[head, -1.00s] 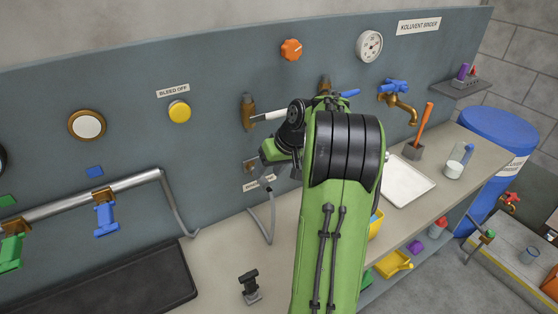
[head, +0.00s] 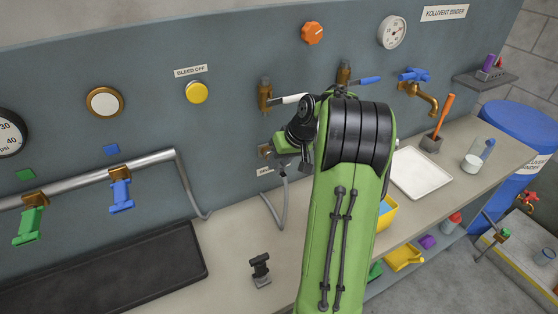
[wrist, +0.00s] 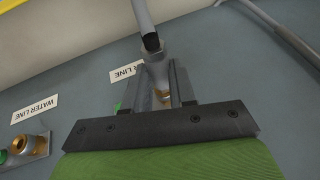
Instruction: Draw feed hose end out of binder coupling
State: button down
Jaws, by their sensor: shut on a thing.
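The grey feed hose (head: 284,198) hangs in a loop below the wall fitting and runs up to my gripper (head: 285,168). In the wrist view, my gripper (wrist: 157,92) is shut around the grey metal hose end (wrist: 157,72), with a black band and the hose above it. A bit of brass (wrist: 164,97) shows between the fingers; I cannot tell whether it belongs to the hose end or the coupling. The binder coupling on its wall plate (head: 265,151) shows just left of my gripper, partly hidden. Whether the hose end is still seated in it is not clear.
A white-lever valve (head: 266,97) and a blue-lever valve (head: 345,76) sit on the panel close above my arm. A small black stand (head: 260,268) is on the bench, with a white tray (head: 421,172) at right. A WATER LINE fitting (wrist: 20,148) shows in the wrist view.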

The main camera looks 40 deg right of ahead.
aim_at(285, 175)
jog(key=shift+s+a+b, duration=0.2)
jog(key=shift+s+b, duration=0.1)
jog(key=shift+s, duration=0.45)
jog(key=shift+s+a+b, duration=0.25)
jog(key=shift+s+b, duration=0.1)
jog(key=shift+s, duration=0.4)
jog(key=shift+s+a+b, duration=0.2)
jog(key=shift+s+b, duration=0.1)
jog(key=shift+s, duration=0.45)
